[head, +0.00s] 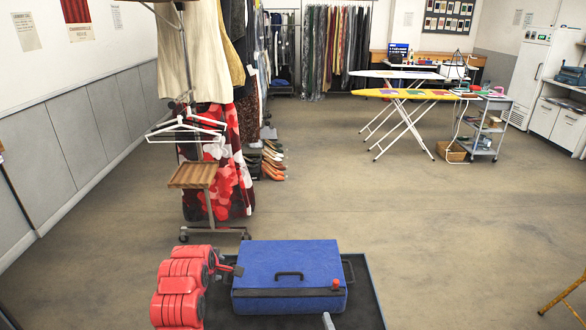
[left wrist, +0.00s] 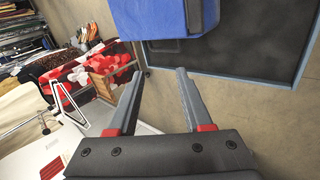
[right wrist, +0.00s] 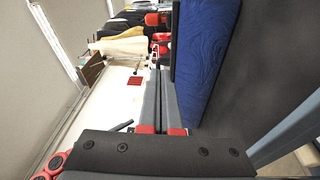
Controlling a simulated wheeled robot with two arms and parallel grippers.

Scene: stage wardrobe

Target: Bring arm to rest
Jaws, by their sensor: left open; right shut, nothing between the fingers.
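My left gripper (left wrist: 158,76) shows in the left wrist view with its two grey fingers spread and nothing between them. The side of a blue case (left wrist: 157,18) is above and beyond its fingertips. In the head view only a grey tip shows at the bottom edge.
The case rests on a dark tray (head: 366,305). A garment rack with white hangers (head: 187,130) and a wooden shelf (head: 193,175) stands beyond it. A yellow ironing board (head: 405,94) and a grey trolley (head: 487,130) are farther back. The middle floor is clear.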

